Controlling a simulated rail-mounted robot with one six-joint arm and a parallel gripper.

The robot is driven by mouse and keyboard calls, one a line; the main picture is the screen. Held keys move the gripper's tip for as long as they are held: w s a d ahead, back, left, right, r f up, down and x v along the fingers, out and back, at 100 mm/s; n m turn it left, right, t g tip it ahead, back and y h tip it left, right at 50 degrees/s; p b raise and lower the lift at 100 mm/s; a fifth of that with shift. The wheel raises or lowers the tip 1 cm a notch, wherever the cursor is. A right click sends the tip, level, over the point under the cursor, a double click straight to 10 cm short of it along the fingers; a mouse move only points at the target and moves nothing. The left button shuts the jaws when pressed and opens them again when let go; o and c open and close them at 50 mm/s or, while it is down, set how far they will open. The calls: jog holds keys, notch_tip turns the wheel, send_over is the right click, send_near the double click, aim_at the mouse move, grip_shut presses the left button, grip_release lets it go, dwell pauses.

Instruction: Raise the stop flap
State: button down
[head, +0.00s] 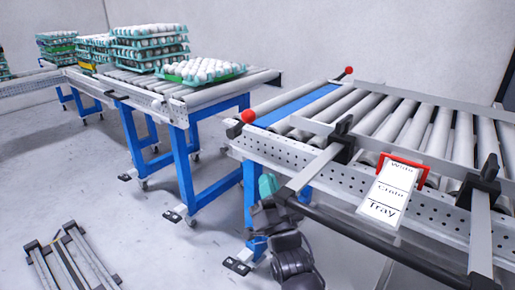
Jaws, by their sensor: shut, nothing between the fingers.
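A blue flat strip (297,105) lies across the left end of the near roller conveyor. I take it for the stop flap; it looks low, about level with the rollers. A red ball knob (248,116) sits at its near end and another red ball knob (349,71) at its far end. Dark parts of my arm show at bottom centre, below the conveyor's front side. I cannot make out my gripper's fingers, and nothing of mine is seen touching the strip or the knobs.
A white sign (391,193) in a red clip hangs at the front rail (330,165). A gap separates this conveyor from the left conveyor (187,104), which carries egg trays (202,70) and several stacks. A metal frame (73,258) lies on the floor at bottom left.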

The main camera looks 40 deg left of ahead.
aim_at(250, 122)
jog(key=p+x, duration=0.7)
jog(key=x, duration=0.7)
jog(key=shift+f, duration=0.1)
